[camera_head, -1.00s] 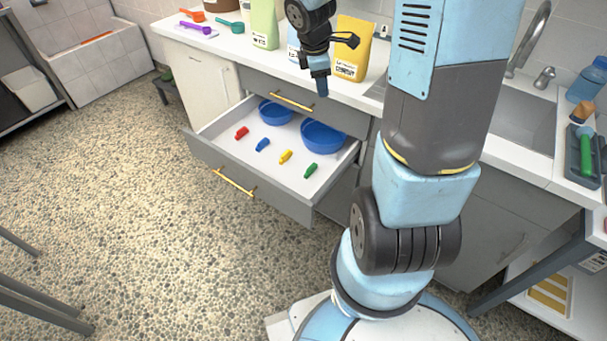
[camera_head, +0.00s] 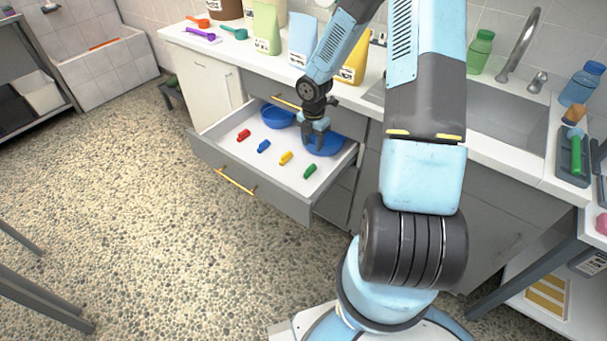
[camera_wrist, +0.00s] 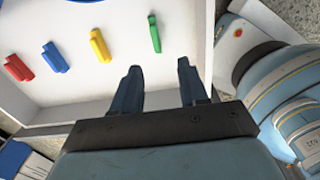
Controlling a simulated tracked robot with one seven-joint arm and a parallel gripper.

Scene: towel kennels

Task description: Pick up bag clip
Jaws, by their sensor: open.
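Small bag clips lie in a row in the open white drawer (camera_head: 262,172): a red clip (camera_head: 243,135), a blue clip (camera_head: 264,146), a yellow clip (camera_head: 286,157) and a green clip (camera_head: 310,170). In the wrist view the red clip (camera_wrist: 17,68), blue clip (camera_wrist: 55,57), yellow clip (camera_wrist: 100,46) and green clip (camera_wrist: 154,34) lie beyond my fingers. My gripper (camera_head: 316,143) is over the back right of the drawer, at the blue bowl. It also shows in the wrist view (camera_wrist: 160,75), with its fingers apart and nothing between them.
Two blue bowls, a right one (camera_head: 333,145) and a left one (camera_head: 277,117), sit at the drawer's back. Bags, such as the yellow bag (camera_head: 355,65), and scoops stand on the counter above. The drawer's front panel (camera_head: 240,178) juts over open floor.

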